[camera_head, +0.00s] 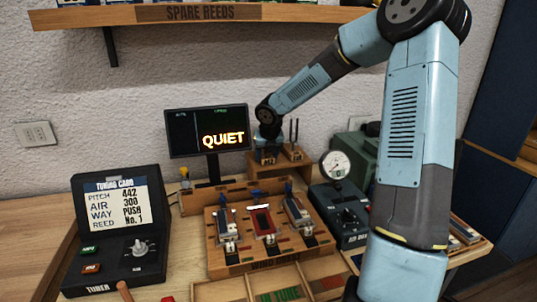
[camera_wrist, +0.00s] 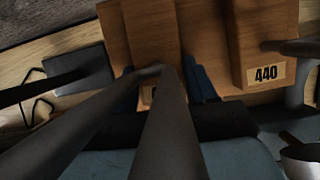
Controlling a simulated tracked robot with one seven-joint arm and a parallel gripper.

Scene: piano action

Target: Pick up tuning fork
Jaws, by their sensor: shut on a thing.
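My gripper (camera_head: 267,150) is at the wooden fork stand (camera_head: 282,172) at the back of the bench. In the wrist view, its blue fingers (camera_wrist: 165,88) are shut on a dark grey tuning fork (camera_wrist: 170,130), whose two long prongs reach toward the camera. The fork's lower end is at a wooden block whose label is mostly hidden behind it; I cannot tell whether the stem is still in the block. A second fork (camera_head: 293,132) stands upright in the right block, labelled 440 (camera_wrist: 266,74) in the wrist view.
A screen (camera_head: 207,132) reading QUIET stands left of my gripper. A wooden reed bench (camera_head: 230,262), a gauge box (camera_head: 345,218) and a tuner (camera_head: 115,240) are in front. A shelf (camera_head: 200,14) marked SPARE REEDS hangs above.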

